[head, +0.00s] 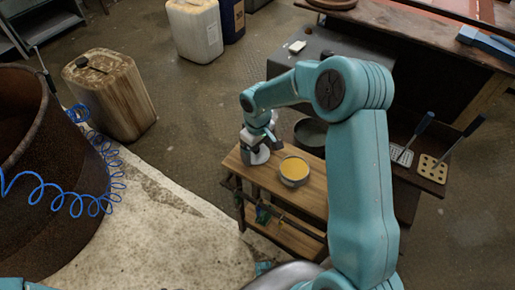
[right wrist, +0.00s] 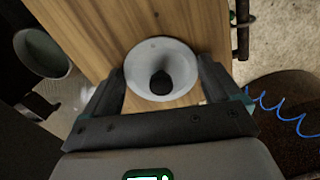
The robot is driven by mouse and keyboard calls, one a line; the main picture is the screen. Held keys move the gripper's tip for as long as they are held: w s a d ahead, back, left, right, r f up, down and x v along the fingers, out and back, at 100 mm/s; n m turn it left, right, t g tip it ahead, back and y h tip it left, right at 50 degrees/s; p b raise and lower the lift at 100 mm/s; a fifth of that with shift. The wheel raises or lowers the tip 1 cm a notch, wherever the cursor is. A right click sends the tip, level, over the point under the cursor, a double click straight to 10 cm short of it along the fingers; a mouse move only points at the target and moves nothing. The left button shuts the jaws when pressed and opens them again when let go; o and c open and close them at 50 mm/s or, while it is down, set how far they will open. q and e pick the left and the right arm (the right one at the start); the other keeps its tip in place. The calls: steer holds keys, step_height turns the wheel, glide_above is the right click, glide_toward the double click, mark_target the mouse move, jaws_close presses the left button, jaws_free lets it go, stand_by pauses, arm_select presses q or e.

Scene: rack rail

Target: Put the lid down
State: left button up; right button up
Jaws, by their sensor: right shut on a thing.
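The lid (head: 257,156) is a pale grey disc over the left end of the wooden top (head: 315,194) of a small stand. In the right wrist view the lid (right wrist: 178,68) shows as a round pale dish with a dark knob in its middle. I cannot tell whether the lid touches the wood. A metal pot with yellow contents (head: 294,171) stands just right of the lid, uncovered. My left gripper is not in view.
A dark pan (head: 311,132) is behind the stand. A rusty drum (head: 40,170) with a blue coiled hose (head: 75,195) and a brown canister (head: 110,95) are at the left. The front right wooden top is clear.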

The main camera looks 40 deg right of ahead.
steer(key=o, duration=0.7)
steer(key=shift+f, duration=0.1)
steer(key=shift+o, duration=0.2)
steer(key=shift+r+p, duration=0.4)
step_height(320, 180, up, 12)
steer(key=p, duration=0.1)
steer(key=shift+f, duration=0.15)
